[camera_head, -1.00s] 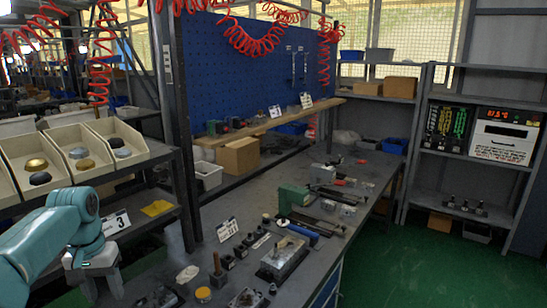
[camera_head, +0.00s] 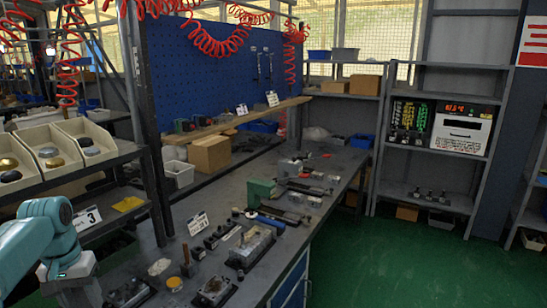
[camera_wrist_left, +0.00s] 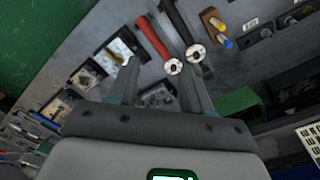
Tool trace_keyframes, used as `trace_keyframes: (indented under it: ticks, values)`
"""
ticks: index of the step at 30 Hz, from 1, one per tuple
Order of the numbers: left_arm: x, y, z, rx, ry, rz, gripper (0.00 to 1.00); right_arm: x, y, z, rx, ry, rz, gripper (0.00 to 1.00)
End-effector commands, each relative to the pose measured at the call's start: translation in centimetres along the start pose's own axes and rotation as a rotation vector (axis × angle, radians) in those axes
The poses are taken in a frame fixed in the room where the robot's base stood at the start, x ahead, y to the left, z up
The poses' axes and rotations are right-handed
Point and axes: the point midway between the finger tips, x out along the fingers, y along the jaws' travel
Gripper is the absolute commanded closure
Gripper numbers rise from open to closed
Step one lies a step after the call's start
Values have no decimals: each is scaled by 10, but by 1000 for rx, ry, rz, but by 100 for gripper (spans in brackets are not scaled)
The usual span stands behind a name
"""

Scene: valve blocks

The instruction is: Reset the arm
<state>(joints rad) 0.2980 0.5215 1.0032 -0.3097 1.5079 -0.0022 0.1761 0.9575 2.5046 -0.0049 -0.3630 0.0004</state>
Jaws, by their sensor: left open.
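My left arm is teal and comes in at the lower left of the head view, bent downward. Its pale grey wrist end (camera_head: 68,265) hangs beside the near left part of the bench; the fingertips are not clear there. In the left wrist view my left gripper (camera_wrist_left: 160,75) is open, its two dark fingers spread, with nothing held. A small metal block (camera_wrist_left: 156,96) lies on the bench surface seen between the fingers. A red-handled part (camera_wrist_left: 151,37) and a black-handled part (camera_wrist_left: 177,22) with round ends show beyond the tips. My right gripper is in neither view.
The grey bench (camera_head: 335,178) carries valve blocks (camera_head: 250,247), a green block (camera_head: 261,191) and tools. Bins (camera_head: 83,140) stand on the left shelf. A dark post (camera_head: 153,175) rises near my arm. Open green floor (camera_head: 385,260) lies to the right.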

Motion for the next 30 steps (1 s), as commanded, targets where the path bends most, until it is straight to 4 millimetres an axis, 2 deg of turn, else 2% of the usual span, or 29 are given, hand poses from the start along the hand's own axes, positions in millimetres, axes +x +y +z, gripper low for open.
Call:
trace_keyframes:
  ticks: [1,5,11,14,17,20,21,24,27,30]
  values:
    - [16,8,-2,17,-10,8,50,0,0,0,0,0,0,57]
    - [48,25,-8,50,-6,30,50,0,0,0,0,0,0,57]
    - [107,60,-7,104,-5,76,50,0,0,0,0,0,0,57]
    - [145,83,0,131,-6,108,50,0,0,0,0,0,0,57]
    - [191,112,18,158,-11,151,50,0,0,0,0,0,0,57]
    - [247,149,54,178,-20,208,50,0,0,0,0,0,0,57]
    - [269,164,74,182,-24,232,50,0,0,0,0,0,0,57]
    - [313,192,127,177,-32,279,50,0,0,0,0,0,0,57]
    - [340,210,179,162,-39,308,50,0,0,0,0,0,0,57]
    - [355,218,228,144,-47,322,50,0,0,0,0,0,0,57]
